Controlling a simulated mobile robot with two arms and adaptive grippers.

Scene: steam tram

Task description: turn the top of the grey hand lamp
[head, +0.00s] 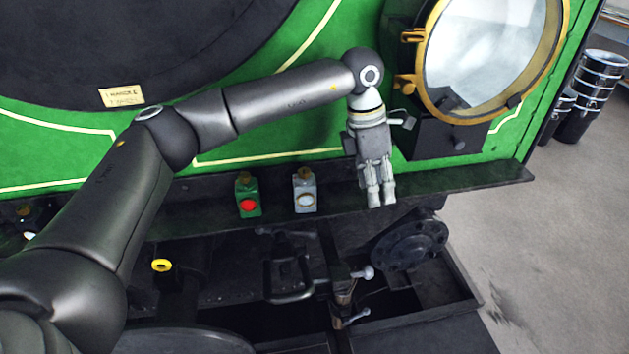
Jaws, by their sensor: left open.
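The grey hand lamp (305,191) stands upright on the dark shelf (460,180) along the green front. It has a round pale lens facing me and a brass-coloured top (304,174). My left gripper (381,198) hangs fingers down to the right of the lamp, apart from it. Its two fingers hold nothing that I can see. My right gripper does not show.
A green hand lamp with a red lens (247,196) stands left of the grey one. A big brass-rimmed headlamp (490,55) is at upper right. Below the shelf are a coupling (343,290) and a round buffer (410,243). Metal canisters (600,80) stand far right.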

